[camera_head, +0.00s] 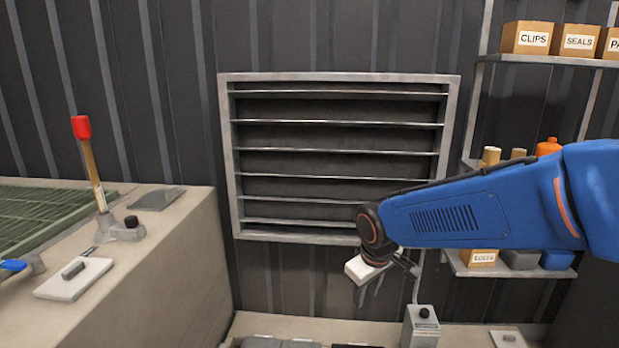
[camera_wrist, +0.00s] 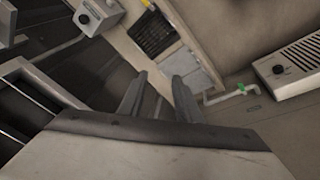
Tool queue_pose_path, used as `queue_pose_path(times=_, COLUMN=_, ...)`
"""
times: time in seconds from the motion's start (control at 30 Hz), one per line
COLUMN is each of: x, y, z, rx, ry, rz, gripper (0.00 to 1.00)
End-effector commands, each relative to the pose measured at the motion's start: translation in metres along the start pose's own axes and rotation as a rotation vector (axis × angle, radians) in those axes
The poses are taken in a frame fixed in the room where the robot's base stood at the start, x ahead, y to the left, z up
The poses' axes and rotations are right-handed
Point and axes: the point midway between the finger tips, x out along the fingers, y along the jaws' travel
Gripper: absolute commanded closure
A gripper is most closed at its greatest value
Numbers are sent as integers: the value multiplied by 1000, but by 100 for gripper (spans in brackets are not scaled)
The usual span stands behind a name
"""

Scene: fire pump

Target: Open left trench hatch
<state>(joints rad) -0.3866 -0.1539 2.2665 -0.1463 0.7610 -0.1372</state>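My gripper (camera_head: 376,285) hangs below the wrist of my blue arm, in front of the lower right of the louvred panel. The wrist view shows its two fingers (camera_wrist: 161,78) apart with nothing between them. No hatch is plainly marked as the left trench one. Flat grey plates (camera_head: 290,342) show at the bottom edge of the head view, partly cut off. The wrist view shows grey plates (camera_wrist: 190,70) beside a dark grating (camera_wrist: 155,35), beyond the fingertips. A pale plate with a dark grip (camera_head: 72,278) lies flat on the left ledge, away from my gripper.
A louvred panel (camera_head: 335,155) is on the wall. A red-topped lever (camera_head: 90,165) stands on the left ledge (camera_head: 170,260). A grey box with a black knob (camera_head: 422,325) stands below my gripper. Shelves with boxes (camera_head: 533,38) are at right.

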Motion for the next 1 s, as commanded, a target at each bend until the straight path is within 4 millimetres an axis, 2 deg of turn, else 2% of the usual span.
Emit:
queue_pose_path(times=0.03, x=-12, y=8, z=14, rx=37, ry=9, rz=4, gripper=69)
queue_pose_path(times=0.2, x=-40, y=23, z=60, rx=150, ry=26, rz=13, gripper=69)
queue_pose_path(times=0.43, x=-71, y=31, z=122, rx=299, ry=52, rz=24, gripper=69)
queue_pose_path(times=0.8, x=-101, y=20, z=215, rx=522, ry=98, rz=41, gripper=69)
queue_pose_path(times=1.0, x=-105, y=11, z=243, rx=593, ry=113, rz=46, gripper=69)
